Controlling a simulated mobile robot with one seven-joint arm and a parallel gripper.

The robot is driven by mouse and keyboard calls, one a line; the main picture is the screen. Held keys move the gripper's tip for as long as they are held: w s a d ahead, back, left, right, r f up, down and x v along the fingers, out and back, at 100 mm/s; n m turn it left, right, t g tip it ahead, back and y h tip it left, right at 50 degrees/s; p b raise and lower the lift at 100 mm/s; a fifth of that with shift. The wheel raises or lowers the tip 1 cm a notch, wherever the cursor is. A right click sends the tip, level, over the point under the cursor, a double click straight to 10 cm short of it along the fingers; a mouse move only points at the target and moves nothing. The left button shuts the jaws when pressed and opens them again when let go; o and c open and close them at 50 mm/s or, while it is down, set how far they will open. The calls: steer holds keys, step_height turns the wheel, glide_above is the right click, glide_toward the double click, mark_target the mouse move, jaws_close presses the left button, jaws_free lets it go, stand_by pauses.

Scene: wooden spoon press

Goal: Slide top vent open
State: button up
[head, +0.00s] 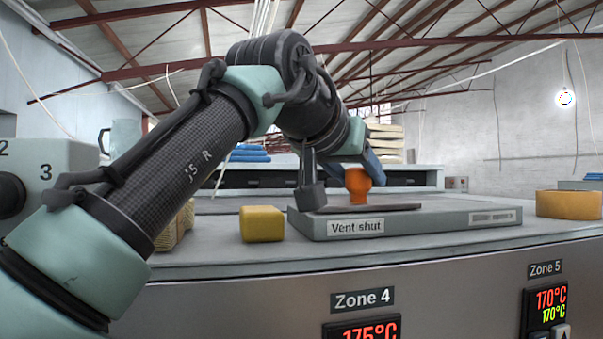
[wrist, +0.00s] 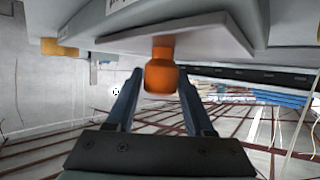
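The top vent is a flat grey housing (head: 420,225) on the machine top, labelled "Vent shut" (head: 357,227) on its front. A thin dark slide plate (head: 395,207) lies on it, with an upright orange knob (head: 358,187). The plate (wrist: 205,38) and knob (wrist: 161,72) also show in the wrist view, hanging from the top of the picture. My gripper (wrist: 160,82) is open, with its two blue fingers on either side of the knob. Gaps show between the knob and both fingers. In the head view, my wrist partly hides the fingers above the housing.
A yellow block (head: 262,223) stands left of the housing on the machine top. An orange tape-like roll (head: 568,204) stands at the right. Zone 4 and Zone 5 displays (head: 551,300) are on the front panel. The top right of the housing is clear.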

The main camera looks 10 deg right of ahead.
jaws_close()
stand_by(1.1)
